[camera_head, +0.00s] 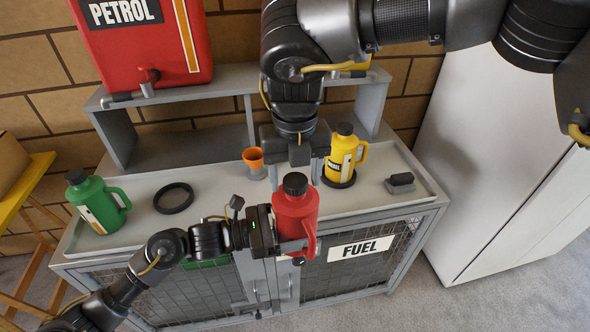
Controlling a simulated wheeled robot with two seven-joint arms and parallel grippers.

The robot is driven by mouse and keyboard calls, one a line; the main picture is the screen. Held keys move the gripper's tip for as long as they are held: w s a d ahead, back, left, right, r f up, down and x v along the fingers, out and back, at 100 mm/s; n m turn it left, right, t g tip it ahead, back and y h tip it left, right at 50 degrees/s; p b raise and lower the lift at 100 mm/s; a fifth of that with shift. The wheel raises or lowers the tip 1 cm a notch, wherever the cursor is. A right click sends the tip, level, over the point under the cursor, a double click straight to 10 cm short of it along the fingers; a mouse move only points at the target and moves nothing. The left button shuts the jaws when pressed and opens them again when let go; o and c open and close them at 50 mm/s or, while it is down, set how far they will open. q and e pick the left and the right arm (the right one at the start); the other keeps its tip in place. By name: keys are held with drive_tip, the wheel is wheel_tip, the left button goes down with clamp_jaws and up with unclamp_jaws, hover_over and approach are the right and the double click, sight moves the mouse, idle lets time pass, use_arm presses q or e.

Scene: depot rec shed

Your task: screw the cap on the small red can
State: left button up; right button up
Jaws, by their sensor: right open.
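The small red can (296,211) is upright in front of the bench, its handle toward the right. A black cap (295,184) sits on its top; I cannot tell how tight it is. My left gripper (290,244) comes in from the left and is shut on the can's body. My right gripper (298,166) hangs from above, open and empty, its fingers apart just above and behind the cap. I see no clear contact between those fingers and the cap.
A yellow can (342,154) stands in a black ring behind on the right. A green can (95,205) stands at the left, near an empty black ring (174,198). An orange funnel (253,158), a dark block (400,182) and the red petrol tank (150,45) are behind.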

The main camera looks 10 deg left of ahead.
use_arm(q)
drive_tip(key=shift+r, duration=0.1)
use_arm(e)
drive_tip(key=c, duration=1)
drive_tip(key=o, duration=1.2)
drive_tip(key=shift+c, duration=0.2)
drive_tip(key=shift+r, duration=0.15)
wheel_tip(320, 180, up, 12)
